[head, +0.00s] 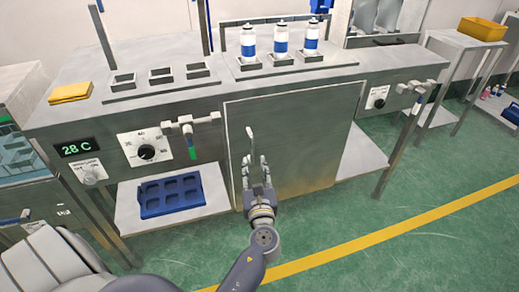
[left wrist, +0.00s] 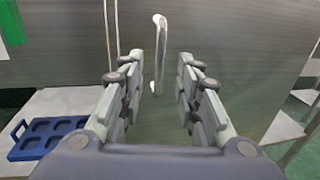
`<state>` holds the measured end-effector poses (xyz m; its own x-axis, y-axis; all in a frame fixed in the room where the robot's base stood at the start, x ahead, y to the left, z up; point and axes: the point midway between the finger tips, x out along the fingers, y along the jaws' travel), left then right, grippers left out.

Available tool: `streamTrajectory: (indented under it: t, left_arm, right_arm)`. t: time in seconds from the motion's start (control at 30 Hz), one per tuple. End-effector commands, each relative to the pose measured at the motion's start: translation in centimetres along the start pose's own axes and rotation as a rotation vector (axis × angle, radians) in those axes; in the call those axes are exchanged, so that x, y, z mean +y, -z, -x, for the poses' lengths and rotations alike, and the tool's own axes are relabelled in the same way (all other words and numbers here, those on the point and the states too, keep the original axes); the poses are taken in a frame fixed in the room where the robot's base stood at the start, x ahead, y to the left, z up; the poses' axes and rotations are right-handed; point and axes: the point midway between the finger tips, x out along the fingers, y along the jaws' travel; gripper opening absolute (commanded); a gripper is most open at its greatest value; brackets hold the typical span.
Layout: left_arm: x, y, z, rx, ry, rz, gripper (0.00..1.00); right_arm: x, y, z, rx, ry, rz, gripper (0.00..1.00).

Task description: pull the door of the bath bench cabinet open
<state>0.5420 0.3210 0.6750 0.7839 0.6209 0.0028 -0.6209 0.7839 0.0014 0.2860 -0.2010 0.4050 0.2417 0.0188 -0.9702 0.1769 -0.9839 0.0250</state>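The bath bench cabinet door (head: 305,135) is a flat grey panel under the bench top and looks shut. Its handle (head: 250,131) is a pale upright bar near the door's left side. In the left wrist view the handle (left wrist: 159,50) stands ahead, between the lines of the two fingers. My left gripper (head: 255,160) is open and empty in front of the door, and its fingers (left wrist: 159,82) point at the handle. Whether a finger touches the handle cannot be told. My right gripper is not in view.
Left of the door, a blue tray (head: 171,196) sits on a low shelf, below a valve with a green tip (head: 190,140) and a dial (head: 147,152). Green floor (head: 400,205) in front is clear.

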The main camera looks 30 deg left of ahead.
Motion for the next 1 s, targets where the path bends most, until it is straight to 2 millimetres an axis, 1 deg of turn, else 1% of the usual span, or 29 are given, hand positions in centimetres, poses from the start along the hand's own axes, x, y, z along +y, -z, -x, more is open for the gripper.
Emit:
streamTrajectory:
  t: [0.03, 0.2, 0.4, 0.5, 0.6, 0.87, 0.9, 0.97, 1.0]
  left_arm:
    - [0.0, -0.1, -1.0, -0.003, -0.001, 0.000, 0.31]
    - [-0.1, 0.0, -4.4, -0.002, 0.000, 0.003, 0.31]
    - [-0.1, 0.1, -7.5, 0.000, 0.001, 0.003, 0.31]
    - [-0.1, 0.1, -8.4, 0.000, 0.002, 0.003, 0.31]
    - [-0.1, 0.1, -8.9, 0.001, 0.002, 0.003, 0.31]
    - [-0.1, 0.1, -9.1, 0.002, 0.002, 0.004, 0.31]
    - [-0.1, 0.1, -9.1, 0.002, 0.002, 0.004, 0.29]
    - [-0.1, 0.1, -9.0, 0.002, 0.002, 0.004, 0.15]
    - [-0.1, 0.1, -9.0, 0.002, 0.002, 0.004, 0.06]
  right_arm:
    - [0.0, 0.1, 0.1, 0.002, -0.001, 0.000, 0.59]
    - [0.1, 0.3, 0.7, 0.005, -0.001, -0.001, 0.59]
    - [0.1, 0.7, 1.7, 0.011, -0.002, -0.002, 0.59]
    - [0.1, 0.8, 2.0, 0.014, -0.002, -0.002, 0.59]
    - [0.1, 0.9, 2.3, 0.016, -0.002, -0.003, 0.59]
    - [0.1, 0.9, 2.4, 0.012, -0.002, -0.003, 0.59]
    - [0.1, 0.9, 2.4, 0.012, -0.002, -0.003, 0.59]
    - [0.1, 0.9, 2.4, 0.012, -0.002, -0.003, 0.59]
    - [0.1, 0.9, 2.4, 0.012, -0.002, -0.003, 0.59]
